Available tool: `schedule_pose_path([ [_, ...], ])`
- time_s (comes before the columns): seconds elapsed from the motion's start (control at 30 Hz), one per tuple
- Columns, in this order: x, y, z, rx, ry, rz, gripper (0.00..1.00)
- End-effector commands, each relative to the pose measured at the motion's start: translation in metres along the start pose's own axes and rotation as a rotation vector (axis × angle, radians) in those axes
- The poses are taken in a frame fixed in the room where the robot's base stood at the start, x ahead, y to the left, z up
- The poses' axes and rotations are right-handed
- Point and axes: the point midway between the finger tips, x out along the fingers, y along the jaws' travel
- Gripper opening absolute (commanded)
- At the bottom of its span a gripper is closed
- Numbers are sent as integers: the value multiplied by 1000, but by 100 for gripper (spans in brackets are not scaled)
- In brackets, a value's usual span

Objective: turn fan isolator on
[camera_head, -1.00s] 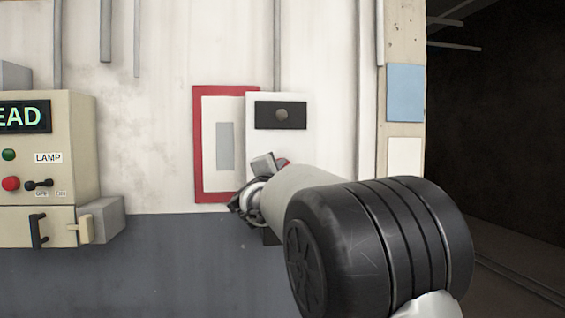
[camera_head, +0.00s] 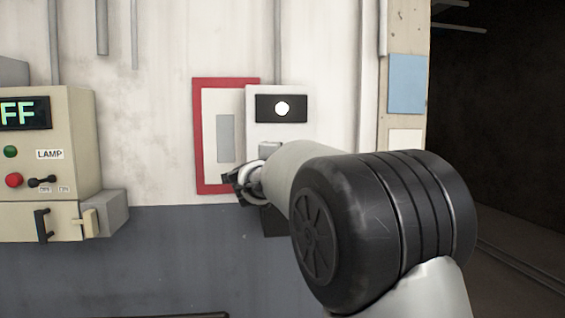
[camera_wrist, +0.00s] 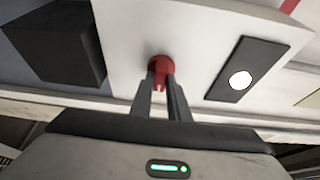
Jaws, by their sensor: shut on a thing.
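The fan isolator is a white box (camera_head: 301,135) on the wall, with a black panel (camera_head: 263,108) that carries a lit white lamp (camera_head: 282,108). In the wrist view its white face (camera_wrist: 190,40) shows a red knob (camera_wrist: 161,68), and the lamp (camera_wrist: 240,80) glows white at right. My gripper (camera_wrist: 162,84) is shut on the red knob, its two fingers on either side of it. In the head view my arm hides the knob and most of my gripper (camera_head: 245,184).
A red-framed white panel (camera_head: 198,140) hangs just left of the box. A beige cabinet (camera_head: 75,130) with a LAMP label, buttons and a display ending in "FF" stands at far left. A dark block (camera_wrist: 65,40) juts out beside the knob. A dark opening (camera_head: 500,130) lies at right.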

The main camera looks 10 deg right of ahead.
Motion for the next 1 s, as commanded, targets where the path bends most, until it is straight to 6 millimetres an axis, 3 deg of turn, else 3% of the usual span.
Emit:
schedule_pose_path([
  [0.2,0,0,1,3,-1,1,0],
  [0.23,0,0,0,3,-1,1,21],
  [0.33,0,0,0,2,-1,1,34],
  [0.73,-9,0,0,1,-1,-1,34],
  [1.0,-65,1,1,1,-5,-1,34],
])
